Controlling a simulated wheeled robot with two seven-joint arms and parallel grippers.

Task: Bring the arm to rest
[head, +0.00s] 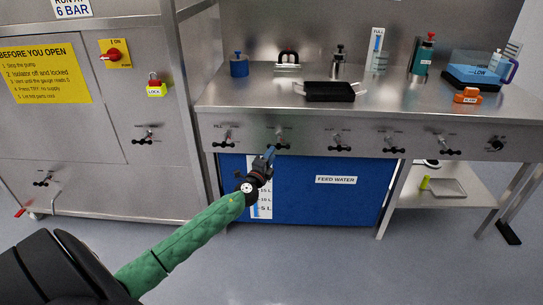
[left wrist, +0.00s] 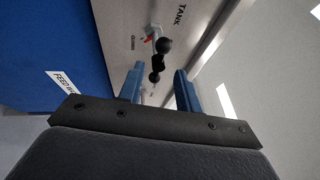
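My left arm (head: 188,235) in a green sleeve reaches up from the lower left in the head view. Its gripper (head: 267,156) is in front of the blue feed water tank, just below a black valve handle (head: 282,145) on the bench's front panel. In the left wrist view the two blue fingers (left wrist: 158,88) stand apart with nothing between them. A black valve handle with ball ends (left wrist: 158,62) shows beyond the fingertips, apart from them. My right gripper is in neither view.
A steel cabinet (head: 95,140) with a red switch and yellow lock stands at left. The bench top (head: 230,95) holds a black tray (head: 330,91), bottles and a blue bin. Several valve handles line the front panel. The blue tank (head: 335,200) is below. Open floor lies in front.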

